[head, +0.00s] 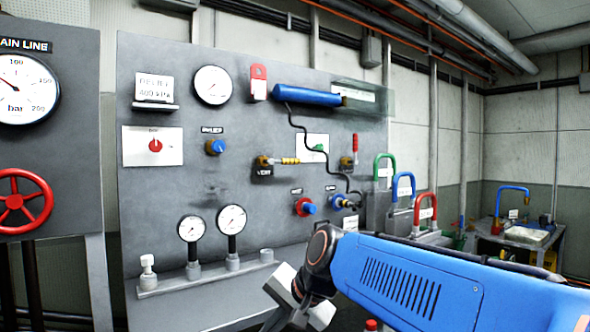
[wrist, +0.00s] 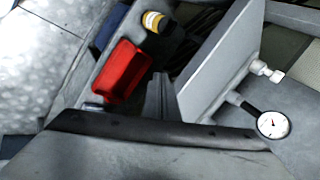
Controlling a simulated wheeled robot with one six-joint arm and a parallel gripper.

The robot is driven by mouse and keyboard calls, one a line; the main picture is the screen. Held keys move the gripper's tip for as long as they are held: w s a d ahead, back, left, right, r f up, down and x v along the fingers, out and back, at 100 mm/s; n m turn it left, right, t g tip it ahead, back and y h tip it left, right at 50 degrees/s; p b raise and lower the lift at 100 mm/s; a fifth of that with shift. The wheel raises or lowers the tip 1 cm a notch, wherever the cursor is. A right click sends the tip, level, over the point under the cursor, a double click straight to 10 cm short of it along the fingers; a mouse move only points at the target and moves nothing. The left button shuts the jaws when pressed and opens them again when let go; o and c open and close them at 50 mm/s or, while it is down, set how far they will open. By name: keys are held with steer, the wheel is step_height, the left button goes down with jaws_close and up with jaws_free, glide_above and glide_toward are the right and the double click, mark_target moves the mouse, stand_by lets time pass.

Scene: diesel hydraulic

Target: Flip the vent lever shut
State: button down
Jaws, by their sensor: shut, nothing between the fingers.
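The vent lever (head: 285,161) is on the grey panel (head: 240,110) in the head view. Its yellow handle points sideways to the right from a brass body, above a plate reading VENT (head: 264,171). My gripper (head: 298,300) is low in front of the panel, below and apart from the lever. In the wrist view my gripper (wrist: 160,97) shows shut and empty, and the vent lever is not seen there. The fingertips are hard to make out in the head view.
A red-handled lever (head: 355,148) stands upright to the right. A black hose (head: 304,135) hangs between the levers. Two gauges (head: 232,219) on posts stand on a ledge below. The wrist view shows a red bin (wrist: 121,72) and a yellow-labelled container (wrist: 153,22).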

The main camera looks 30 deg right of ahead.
mark_target(282, 161)
steer(key=w+d+r+m, duration=0.1)
steer(key=w+r+m, duration=0.1)
steer(key=w+r, duration=0.1)
steer(key=w+d+r+m+t, duration=0.1)
steer(key=w+d+r+m, duration=0.1)
steer(key=w, duration=0.1)
steer(key=w+d+r+m+t, duration=0.1)
steer(key=w+r+m, duration=0.1)
steer(key=r+m, duration=0.1)
steer(key=shift+w+d+r+y, duration=0.3)
steer(key=shift+w+d+r, duration=0.05)
steer(key=shift+w+d, duration=0.05)
steer(key=w+d+r+m+t+h, duration=0.1)
steer(key=w+d+r+m+t, duration=0.1)
steer(key=w+d+r+m, duration=0.2)
steer(key=w+d+r+m+t, duration=0.2)
steer(key=w+d+r+m, duration=0.2)
steer(key=d+r+m, duration=0.3)
steer(key=w+d+r+m+t+h, duration=0.1)
steer(key=w+d+r+m+t, duration=0.2)
steer(key=d+r+m, duration=0.3)
steer(key=w+d+r, duration=0.1)
steer(key=d+r, duration=0.2)
steer(key=d, duration=0.3)
steer(key=shift+w+r+h, duration=0.15)
steer(key=shift+h, duration=0.15)
steer(key=shift+w+a, duration=0.1)
steer(key=w+r, duration=0.2)
steer(key=w, duration=0.9)
steer(key=shift+a, duration=0.2)
